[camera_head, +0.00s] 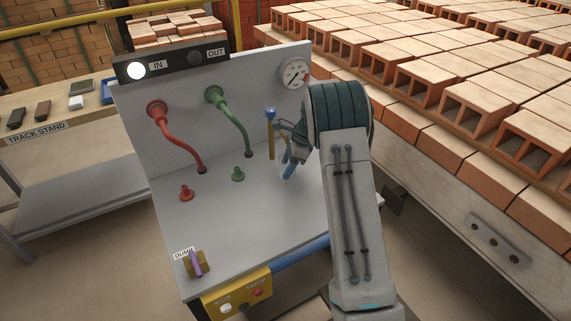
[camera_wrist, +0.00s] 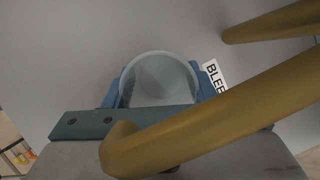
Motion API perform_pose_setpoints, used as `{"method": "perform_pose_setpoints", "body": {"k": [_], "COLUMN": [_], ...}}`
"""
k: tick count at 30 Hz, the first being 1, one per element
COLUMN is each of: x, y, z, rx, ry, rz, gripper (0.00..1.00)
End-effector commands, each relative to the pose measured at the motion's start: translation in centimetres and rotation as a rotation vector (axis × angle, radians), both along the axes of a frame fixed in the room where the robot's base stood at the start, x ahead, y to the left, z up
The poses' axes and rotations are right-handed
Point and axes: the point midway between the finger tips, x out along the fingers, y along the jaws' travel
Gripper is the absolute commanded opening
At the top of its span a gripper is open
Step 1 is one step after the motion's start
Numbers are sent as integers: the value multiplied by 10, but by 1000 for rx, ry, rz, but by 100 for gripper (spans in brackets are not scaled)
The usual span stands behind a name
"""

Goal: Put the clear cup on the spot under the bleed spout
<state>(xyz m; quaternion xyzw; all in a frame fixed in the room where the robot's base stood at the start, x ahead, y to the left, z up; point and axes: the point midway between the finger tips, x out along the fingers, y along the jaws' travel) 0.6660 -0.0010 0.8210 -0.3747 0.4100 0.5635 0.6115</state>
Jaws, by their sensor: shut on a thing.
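The clear cup (camera_wrist: 160,80) shows in the wrist view as a pale round rim seen from above. My gripper (camera_wrist: 155,92) is shut on it, with blue fingers at both sides. The brass bleed spout (camera_wrist: 225,120) crosses the wrist view close in front of the cup and hides part of my gripper. A BLEED label (camera_wrist: 214,75) lies just right of the cup. In the head view, my gripper (camera_head: 288,166) is low over the bench beside the brass spout (camera_head: 271,145), and the cup is mostly hidden. I cannot tell whether the cup touches the bench.
The bleed valve's blue handle (camera_head: 270,113) stands above the spout. A gauge (camera_head: 295,73) is on the back panel. Red (camera_head: 180,140) and green (camera_head: 233,122) hoses run left of my gripper. A DUMP valve (camera_head: 196,263) sits at the front. Bricks (camera_head: 440,80) fill the right.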

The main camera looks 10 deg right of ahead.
Motion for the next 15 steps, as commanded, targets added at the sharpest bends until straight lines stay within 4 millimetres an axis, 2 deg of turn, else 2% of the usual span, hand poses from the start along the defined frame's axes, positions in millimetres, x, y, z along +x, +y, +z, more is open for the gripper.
{"method": "perform_pose_setpoints", "body": {"k": [8, 9, 11, 15], "x": [-1, -1, -1, -1], "y": [4, 4, 4, 3], "z": [-3, -3, -2, -2], "rx": [-1, -1, -1, -1], "ry": [2, 2, 1, 2], "rz": [8, 8, 7, 6], "gripper": [25, 54, 71, 73]}}
